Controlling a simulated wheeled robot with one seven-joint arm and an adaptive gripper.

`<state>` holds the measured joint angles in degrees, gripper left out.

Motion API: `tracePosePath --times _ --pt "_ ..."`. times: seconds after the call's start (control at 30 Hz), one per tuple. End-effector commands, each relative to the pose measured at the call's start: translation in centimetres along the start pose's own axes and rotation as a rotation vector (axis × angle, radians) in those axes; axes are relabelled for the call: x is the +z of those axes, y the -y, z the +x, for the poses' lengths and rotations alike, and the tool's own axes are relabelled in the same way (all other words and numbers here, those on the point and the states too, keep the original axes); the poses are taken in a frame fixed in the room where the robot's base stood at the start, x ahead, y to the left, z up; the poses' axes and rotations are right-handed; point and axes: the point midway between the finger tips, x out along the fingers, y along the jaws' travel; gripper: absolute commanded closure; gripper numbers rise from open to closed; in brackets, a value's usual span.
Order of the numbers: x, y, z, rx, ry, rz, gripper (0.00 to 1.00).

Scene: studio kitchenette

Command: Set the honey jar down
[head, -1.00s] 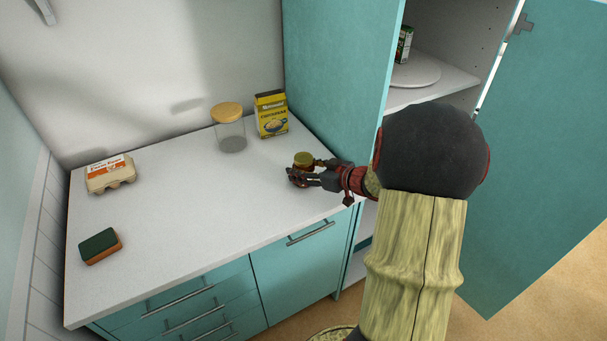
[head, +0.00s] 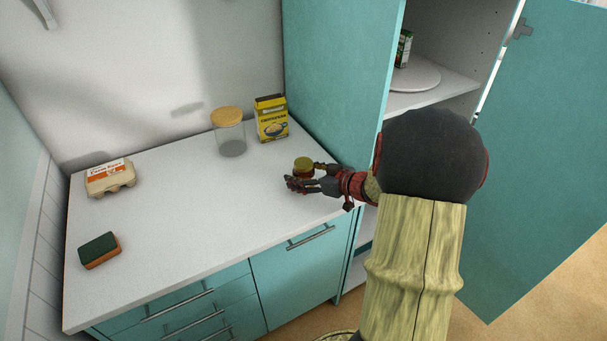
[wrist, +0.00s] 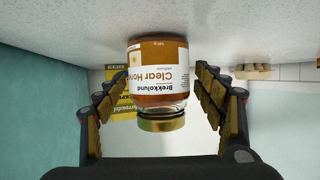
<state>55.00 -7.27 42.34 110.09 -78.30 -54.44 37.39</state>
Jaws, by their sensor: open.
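The honey jar (head: 303,162), amber with a gold lid and a white label, stands upright on the white counter (head: 215,205) near its right side. In the wrist view the picture is upside down, and the jar (wrist: 160,85) has its base on the counter surface. My gripper (head: 304,175) is open around the jar. In the wrist view a gap shows between each finger and the glass. In the head view the gripper partly hides the jar's body.
A glass canister with a wooden lid (head: 230,135) and a yellow box (head: 271,118) stand behind the jar. An egg carton (head: 110,178) and a sponge (head: 99,250) lie at the left. The tall cupboard (head: 340,75) rises at the right, its door (head: 530,160) open. The counter's middle is clear.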

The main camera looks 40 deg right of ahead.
Motion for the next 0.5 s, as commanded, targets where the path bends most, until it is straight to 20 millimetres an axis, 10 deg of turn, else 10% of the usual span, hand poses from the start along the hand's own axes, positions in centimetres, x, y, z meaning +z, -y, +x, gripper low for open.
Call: tracePosePath --times 0.5 --pt "-0.6 -0.2 -7.5 0.005 0.000 0.003 0.31"
